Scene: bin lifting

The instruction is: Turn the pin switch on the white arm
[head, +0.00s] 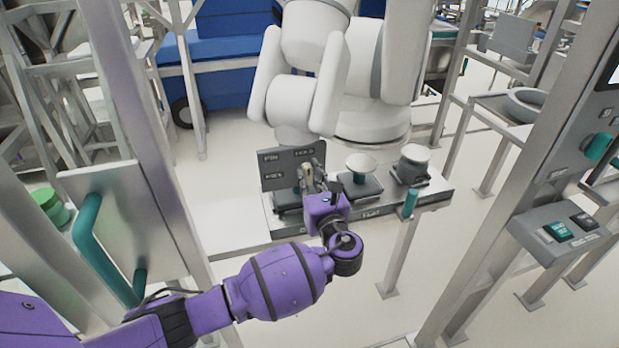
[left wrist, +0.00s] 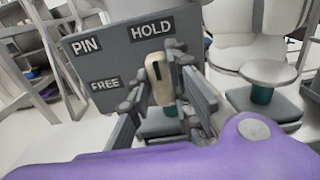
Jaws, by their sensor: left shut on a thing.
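The white arm (head: 385,95) stands behind a metal bench at the top middle of the head view. At its front is a grey plate (head: 276,168) marked PIN, HOLD and FREE, which also shows in the left wrist view (left wrist: 118,62). The pin switch has a small beige lever (left wrist: 159,80), standing nearly upright just below the HOLD label, with FREE to its left. My left gripper (head: 312,176) is shut on this lever, with one finger on each side in the left wrist view. My right gripper is not in view.
Two round-topped knobs (head: 361,162) on dark bases stand right of the switch on the bench (head: 445,196). A metal post (head: 150,150) and a teal handle (head: 97,250) are at left. A button box (head: 560,230) is at right.

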